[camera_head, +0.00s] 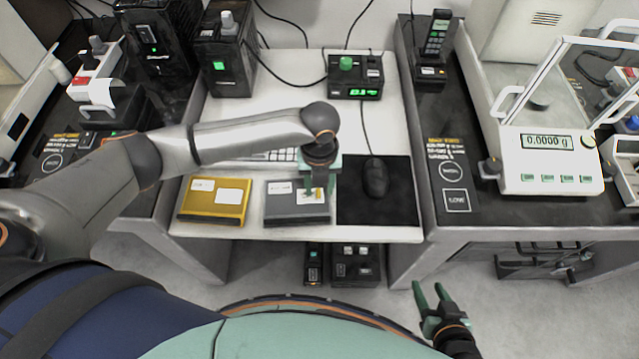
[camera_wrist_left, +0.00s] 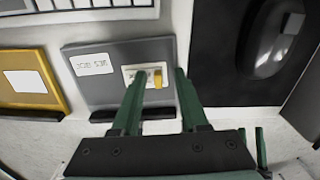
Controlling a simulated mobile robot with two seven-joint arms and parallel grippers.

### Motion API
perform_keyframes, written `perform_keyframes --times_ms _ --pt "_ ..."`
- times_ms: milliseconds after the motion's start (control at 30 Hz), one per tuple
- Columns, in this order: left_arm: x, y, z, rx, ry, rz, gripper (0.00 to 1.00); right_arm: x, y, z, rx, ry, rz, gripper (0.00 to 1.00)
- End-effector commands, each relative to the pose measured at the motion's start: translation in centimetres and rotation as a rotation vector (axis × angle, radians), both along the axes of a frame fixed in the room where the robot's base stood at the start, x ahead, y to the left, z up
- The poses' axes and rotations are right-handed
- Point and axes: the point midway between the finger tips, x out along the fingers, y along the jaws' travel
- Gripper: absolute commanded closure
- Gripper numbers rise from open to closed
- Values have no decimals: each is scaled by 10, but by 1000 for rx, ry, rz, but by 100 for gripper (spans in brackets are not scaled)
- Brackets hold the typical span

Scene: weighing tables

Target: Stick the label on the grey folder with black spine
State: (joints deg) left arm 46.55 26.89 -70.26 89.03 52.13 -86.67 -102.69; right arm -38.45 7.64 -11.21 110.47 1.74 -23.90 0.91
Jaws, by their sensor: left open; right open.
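The grey folder with black spine (camera_head: 282,211) lies flat near the table's front edge; it also shows in the left wrist view (camera_wrist_left: 105,88), its spine facing the front. A white printed sticker is at its upper left. A small white label with a yellow tab (camera_wrist_left: 146,75) appears on its right part, partly hidden by a finger. My left gripper (camera_head: 314,193) is above this part, open, its fingers on either side of the label's right portion in the left wrist view (camera_wrist_left: 160,78). I cannot tell whether the fingers touch anything. My right gripper (camera_head: 430,291) is open and empty, low in front of the tables.
A yellow folder (camera_head: 205,212) lies left of the grey one. A mouse (camera_head: 375,178) on a black mat (camera_head: 400,205) is close on the right. A keyboard (camera_head: 235,154) lies behind, partly under my left arm. A balance (camera_head: 545,158) stands on the right table.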

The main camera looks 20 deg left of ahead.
Motion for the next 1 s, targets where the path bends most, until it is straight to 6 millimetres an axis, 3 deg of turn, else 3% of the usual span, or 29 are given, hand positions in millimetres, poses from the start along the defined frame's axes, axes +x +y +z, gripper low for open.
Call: perform_keyframes --times_ms 367,800,1000 --pt "0 1 1 2 0 1 54 1 -2 1 -2 -11 -5 50" --pt "1 0 96 0 -3 0 54 -3 -6 5 -7 -3 -11 50" --pt "0 0 120 0 -1 -1 54 -3 -6 6 -7 -3 -11 50"
